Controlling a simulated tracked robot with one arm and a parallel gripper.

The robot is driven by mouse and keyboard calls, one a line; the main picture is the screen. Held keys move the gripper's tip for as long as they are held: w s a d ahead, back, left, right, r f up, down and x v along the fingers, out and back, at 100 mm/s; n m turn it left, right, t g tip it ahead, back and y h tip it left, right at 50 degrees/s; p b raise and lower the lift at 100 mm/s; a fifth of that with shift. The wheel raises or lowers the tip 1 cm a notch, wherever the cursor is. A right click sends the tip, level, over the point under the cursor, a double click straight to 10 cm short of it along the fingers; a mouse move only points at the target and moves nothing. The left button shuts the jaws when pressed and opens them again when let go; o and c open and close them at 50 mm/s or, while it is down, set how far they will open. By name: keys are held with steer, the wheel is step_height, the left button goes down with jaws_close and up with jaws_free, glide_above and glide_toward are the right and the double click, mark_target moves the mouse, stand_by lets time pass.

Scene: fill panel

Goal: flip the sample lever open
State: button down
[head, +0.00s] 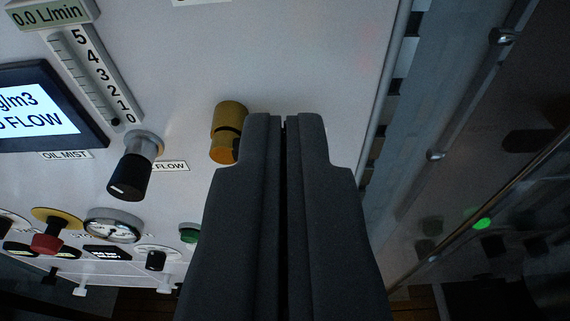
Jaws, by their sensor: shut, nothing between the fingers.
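My gripper (286,122) is in the middle of the head view, its two dark grey fingers side by side with only a thin dark gap between them. It is shut and holds nothing. A brass, cylinder-shaped fitting (229,118) on the white panel (290,60) shows just left of the fingertips. Its lower right part is partly covered by the left finger. I see no label saying sample, and I cannot tell whether this fitting carries the sample lever. Whatever lies behind the fingers is hidden. I cannot tell whether the fingers touch the fitting.
Left on the panel are a black knob (129,178) by a FLOW label, a flow scale (90,70) and a lit display (40,103). Below are a red button (47,242), a gauge (112,226) and a green button (189,233). The panel's right edge (385,90) borders a metal frame.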

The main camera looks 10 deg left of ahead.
steer(key=shift+b+v, duration=0.5)
steer(key=shift+v, duration=1.4)
steer(key=s+a+f+b, duration=0.1)
steer(key=s+f+b, duration=0.7)
steer(key=s, duration=0.5)
steer(key=s+a+f+b, duration=0.1)
steer(key=s+f+b, duration=0.6)
steer(key=s, duration=0.6)
steer(key=shift+a+f+h+b, duration=0.3)
steer(key=shift+f+h+b, duration=0.1)
steer(key=shift+f, duration=0.25)
